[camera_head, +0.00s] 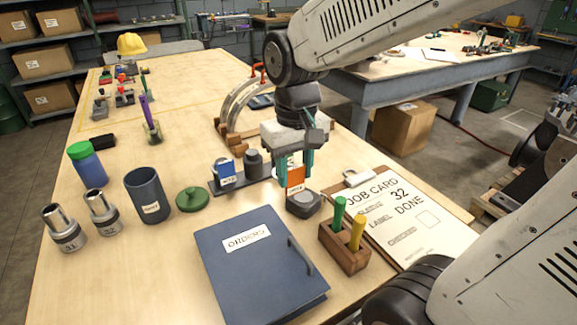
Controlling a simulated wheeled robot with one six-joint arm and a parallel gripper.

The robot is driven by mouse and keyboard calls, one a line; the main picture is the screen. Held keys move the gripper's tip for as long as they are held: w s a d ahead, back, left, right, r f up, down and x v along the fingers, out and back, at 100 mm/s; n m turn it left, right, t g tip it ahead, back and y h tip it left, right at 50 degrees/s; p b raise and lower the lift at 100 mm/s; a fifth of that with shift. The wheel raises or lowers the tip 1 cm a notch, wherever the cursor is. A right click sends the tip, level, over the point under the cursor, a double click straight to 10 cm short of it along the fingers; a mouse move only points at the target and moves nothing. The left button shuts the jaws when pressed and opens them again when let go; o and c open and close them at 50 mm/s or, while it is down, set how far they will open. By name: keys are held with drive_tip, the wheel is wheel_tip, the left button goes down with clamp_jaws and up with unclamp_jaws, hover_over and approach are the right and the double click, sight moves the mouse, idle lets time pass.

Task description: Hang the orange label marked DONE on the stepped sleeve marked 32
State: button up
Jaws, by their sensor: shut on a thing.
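A blue binder (250,275), a pen block (343,250) and a job card (410,225) lie in front.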

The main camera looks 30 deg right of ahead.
drive_tip(key=shift+r, duration=1.95)
